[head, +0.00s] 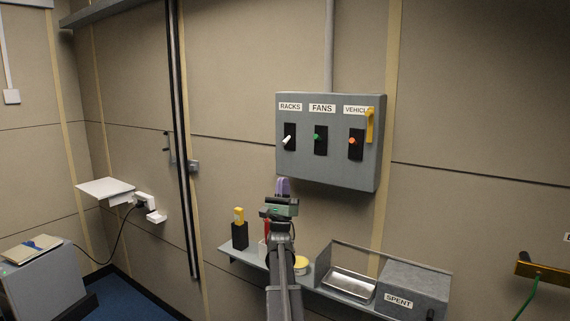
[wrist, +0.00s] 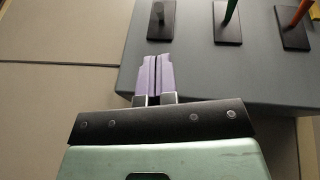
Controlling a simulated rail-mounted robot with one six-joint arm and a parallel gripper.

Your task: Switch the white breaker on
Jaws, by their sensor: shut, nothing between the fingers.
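The white breaker (head: 287,140) is a short white lever on a black plate under the RACKS label, at the left of the grey wall box (head: 330,172). Its lever sticks out, tilted down and left in the head view. My gripper (head: 283,186), with purple fingers, is below the box's lower left part, apart from the breaker. In the wrist view the fingers (wrist: 151,68) are together and empty, pointing toward the white breaker's plate.
A green lever (head: 317,137) under FANS and an orange lever (head: 352,141) under VEHICLE stand to the right. A yellow handle (head: 370,125) is on the box's right edge. Below are a shelf (head: 345,296), a yellow-topped black holder (head: 240,236) and a SPENT bin (head: 412,286).

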